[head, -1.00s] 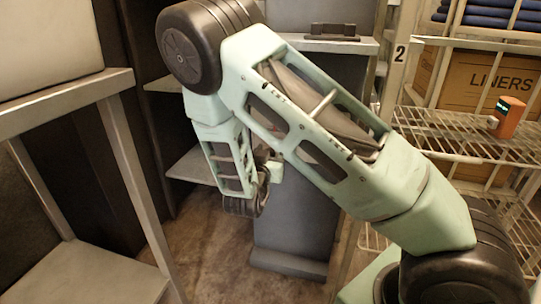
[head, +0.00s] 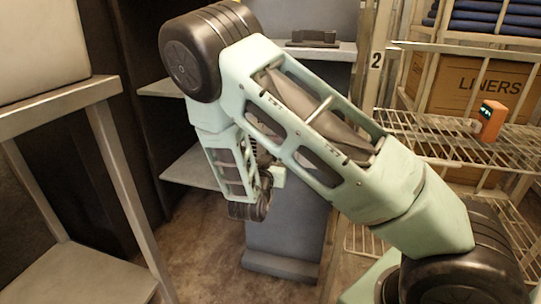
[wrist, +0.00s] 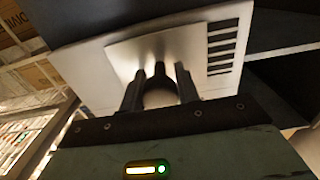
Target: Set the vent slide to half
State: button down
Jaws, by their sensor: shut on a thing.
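In the wrist view, a pale vent panel (wrist: 120,52) fills the upper middle, with a column of dark slots (wrist: 221,47) on its right part. My gripper (wrist: 160,82) is at the panel, its two dark fingers shut on a dark upright tab, the vent slide's handle (wrist: 159,71). A pale rounded patch shows below the tab, between the fingers. How far the slide stands along its travel cannot be told. In the head view my arm hides the gripper and the vent.
A wire rack (head: 450,135) with an orange device (head: 491,120) and a LINERS carton (head: 470,85) stands right. A grey table (head: 60,110) stands left. A dark grey cabinet (head: 290,235) is behind my arm. Bare floor (head: 200,250) shows between the table and cabinet.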

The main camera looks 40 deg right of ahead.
jog(key=shift+s+d, duration=0.5)
jog(key=shift+s, duration=0.15)
jog(key=c, duration=1)
grip_release()
jog(key=shift+c, duration=0.2)
jog(key=p+v, duration=0.3)
jog(key=v, duration=1.4)
jog(key=shift+a, duration=0.2)
jog(key=shift+f, duration=0.1)
